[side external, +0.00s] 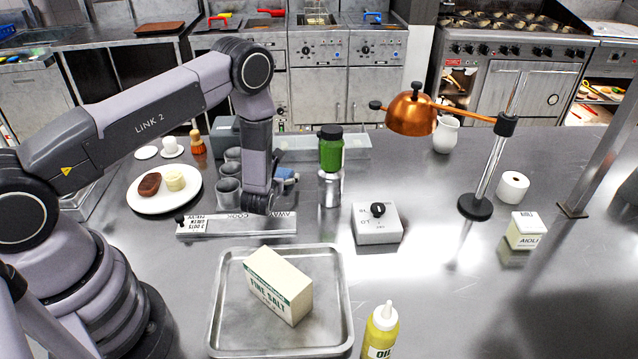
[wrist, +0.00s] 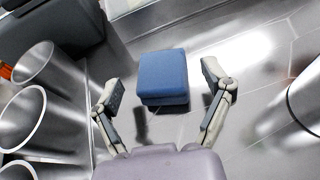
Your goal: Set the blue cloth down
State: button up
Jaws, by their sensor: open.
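The blue cloth (wrist: 163,75) is a small folded block in the wrist view, between the two fingers of my gripper (wrist: 162,83). The fingers are spread, with a gap on each side of the cloth. In the side view the cloth (side external: 287,174) shows as a small blue patch just right of my wrist, partly hidden by it. It appears to be at or close to the steel counter; I cannot tell if it rests flat.
Metal cups (side external: 229,190) stand left of my gripper, and a green-filled jar (side external: 331,150) on a metal can stands to its right. A ticket rail (side external: 250,226) lies in front. A tray (side external: 222,325) holds a salt box (side external: 280,285). A grey box with a knob (side external: 377,228) stands further right.

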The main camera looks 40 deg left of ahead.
jog(key=shift+r, duration=0.2)
jog(key=v, duration=1.1)
jog(key=shift+s+d+r, duration=0.1)
jog(key=shift+s+d, duration=0.05)
jog(key=shift+s, duration=0.05)
jog(key=s+a+r+n+g+y, duration=0.25)
jog(key=a+r+n, duration=0.2)
jog(key=r, duration=0.45)
jog(key=s+a+r+n+g+y, duration=0.1)
jog(key=a+r+n+g+y, duration=0.3)
jog(key=r, duration=0.5)
jog(key=s+a+r+n+g+h, duration=0.2)
jog(key=s+r+n+g, duration=0.3)
jog(key=s+r+n, duration=0.55)
jog(key=s+d+r+n+t+h, duration=0.2)
jog(key=s+d+r+n+h, duration=0.1)
jog(key=s+d+n+h, duration=0.2)
jog(key=s+d+r+n+t+h, duration=0.3)
jog(key=s+d+r+n+h, duration=0.1)
jog(key=s+d+h, duration=0.3)
jog(key=shift+d+n+t, duration=0.35)
jog(key=shift+d+n, duration=0.35)
jog(key=shift+d, duration=0.2)
